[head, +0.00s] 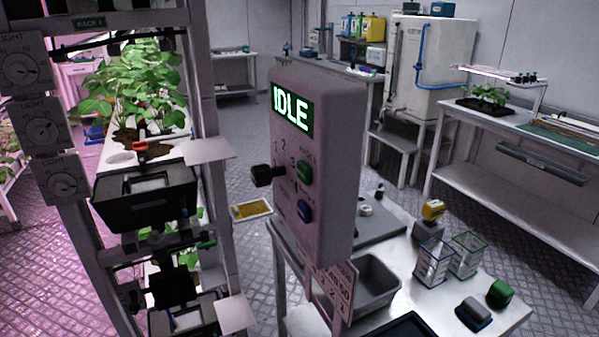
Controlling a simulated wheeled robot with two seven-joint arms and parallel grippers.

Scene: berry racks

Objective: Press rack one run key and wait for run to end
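The rack one control box (315,165) is a pale grey-pink case in the middle of the head view, seen at an angle. Its lit display (291,113) reads IDLE in pale letters on green. Which key is the run key cannot be read clearly. Neither of my grippers is recognisable in this view, and nothing is seen touching the keys.
The plant rack with its RACK 1 sign (90,23) stands at the left, holding leafy plants (135,85) and a black tray (145,213). A table at the lower right carries a grey bin (372,284), wire baskets (432,262) and a green block (500,293). Benches stand behind.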

